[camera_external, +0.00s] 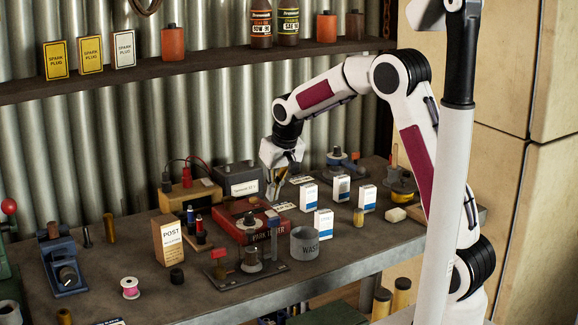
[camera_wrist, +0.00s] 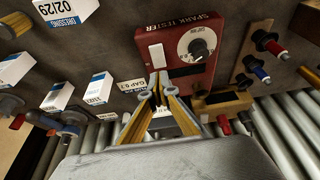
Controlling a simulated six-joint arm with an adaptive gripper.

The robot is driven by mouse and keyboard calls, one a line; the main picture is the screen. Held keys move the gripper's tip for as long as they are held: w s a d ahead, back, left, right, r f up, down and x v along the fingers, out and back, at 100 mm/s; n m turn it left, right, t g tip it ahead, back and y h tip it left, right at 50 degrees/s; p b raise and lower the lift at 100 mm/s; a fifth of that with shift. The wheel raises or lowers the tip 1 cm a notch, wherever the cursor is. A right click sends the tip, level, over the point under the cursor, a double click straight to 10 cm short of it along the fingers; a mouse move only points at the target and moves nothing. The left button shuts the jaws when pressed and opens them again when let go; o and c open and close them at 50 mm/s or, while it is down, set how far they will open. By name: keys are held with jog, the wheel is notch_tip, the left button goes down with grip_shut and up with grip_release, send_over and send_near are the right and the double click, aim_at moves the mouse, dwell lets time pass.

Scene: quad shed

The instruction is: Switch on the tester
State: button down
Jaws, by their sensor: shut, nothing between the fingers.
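The tester is a red box (camera_external: 240,212) on the bench in the external view. In the wrist view the red spark tester (camera_wrist: 225,40) lies at top centre, its label upside down. It carries a white rectangular switch (camera_wrist: 156,55) and a round white dial (camera_wrist: 197,44) with a dark knob. My gripper (camera_external: 274,195) is shut and empty, pointing down at the tester's right rear side. In the wrist view my gripper (camera_wrist: 157,82) has its tips just below the switch. I cannot tell whether they touch it, or which way the switch is set.
White cartons (camera_external: 323,223) stand right of the tester, near a grey waste cup (camera_external: 304,243). A battery (camera_external: 239,178) stands behind it. A post carton (camera_external: 168,238) and a small stand with red and blue plugs (camera_external: 197,231) are to its left.

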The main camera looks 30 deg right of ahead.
aim_at(273, 214)
jog(key=shift+s+x, duration=0.2)
jog(key=shift+x, duration=0.65)
jog(key=shift+s+x, duration=0.2)
jog(key=shift+x, duration=0.65)
jog(key=shift+f, duration=0.2)
jog(key=shift+w+f, duration=0.15)
jog(key=shift+f, duration=0.15)
jog(key=shift+s, duration=0.85)
jog(key=shift+r, duration=0.15)
jog(key=shift+r, duration=0.85)
jog(key=v, duration=1.2)
